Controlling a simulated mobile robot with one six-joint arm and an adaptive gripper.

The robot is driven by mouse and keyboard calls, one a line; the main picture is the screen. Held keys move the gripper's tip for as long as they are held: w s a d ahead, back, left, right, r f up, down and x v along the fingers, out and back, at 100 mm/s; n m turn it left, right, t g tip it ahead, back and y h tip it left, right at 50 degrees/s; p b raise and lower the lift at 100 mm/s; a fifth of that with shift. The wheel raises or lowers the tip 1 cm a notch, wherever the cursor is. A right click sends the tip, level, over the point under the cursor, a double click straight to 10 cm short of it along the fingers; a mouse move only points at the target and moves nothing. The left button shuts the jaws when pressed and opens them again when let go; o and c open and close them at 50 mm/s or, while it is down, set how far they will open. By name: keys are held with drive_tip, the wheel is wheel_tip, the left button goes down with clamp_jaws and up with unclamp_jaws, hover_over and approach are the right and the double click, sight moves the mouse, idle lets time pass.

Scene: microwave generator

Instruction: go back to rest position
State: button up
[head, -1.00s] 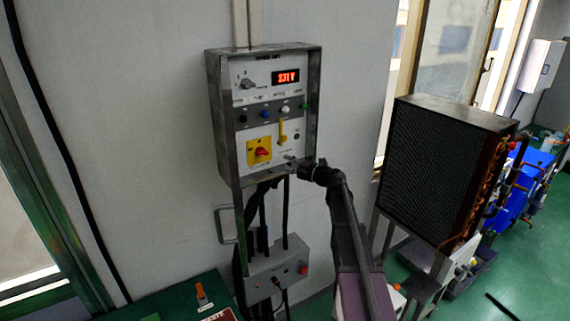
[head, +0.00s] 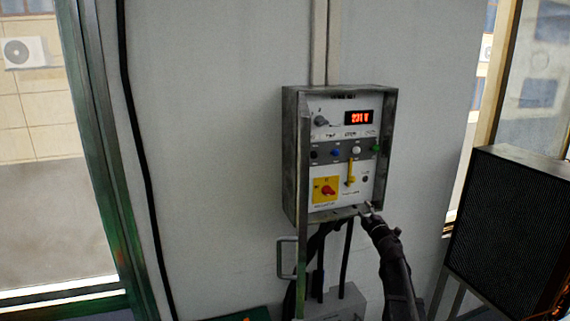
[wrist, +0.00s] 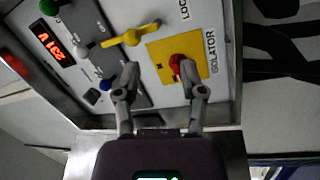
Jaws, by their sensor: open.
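My gripper (head: 368,209) is at the lower right corner of the grey control box (head: 290,160) on the wall. In the wrist view my gripper (wrist: 162,80) is open, its two fingers apart with nothing held between them. The panel shows a red isolator knob (head: 328,190) on a yellow plate, a yellow lever (head: 350,174), a black rotary switch (head: 321,121) and a red display (head: 359,118). In the wrist view the red knob (wrist: 178,64) appears just beyond the right fingertip. I cannot tell whether they touch.
A smaller grey box (head: 345,302) with cables is below the panel. A dark finned radiator unit (head: 505,225) stands at right.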

drive_tip(key=s+d+f+m+g+h+b, duration=0.1)
drive_tip(key=s+f+m+g+h+b, duration=0.3)
drive_tip(key=s+f+m, duration=0.45)
drive_tip(key=s+d+f+m+g+h+b, duration=0.1)
drive_tip(key=s+f+m+g+h+b, duration=0.35)
drive_tip(key=f, duration=0.65)
drive_tip(key=s+a+f+m+g+y+b, duration=0.1)
drive_tip(key=s+a+f+g, duration=0.2)
drive_tip(key=s, duration=0.4)
drive_tip(key=s+a+f+m+g+y+b, duration=0.1)
drive_tip(key=s+a+f+g+y+b, duration=0.1)
drive_tip(key=s+a+f+g, duration=0.2)
drive_tip(key=s+a+f+m+g+y+b, duration=0.1)
drive_tip(key=s+a+f+g, duration=0.3)
drive_tip(key=s+f, duration=0.5)
drive_tip(key=s+a+y+b, duration=0.1)
drive_tip(key=s+a, duration=0.1)
drive_tip(key=shift+s, duration=0.35)
drive_tip(key=shift+y, duration=0.25)
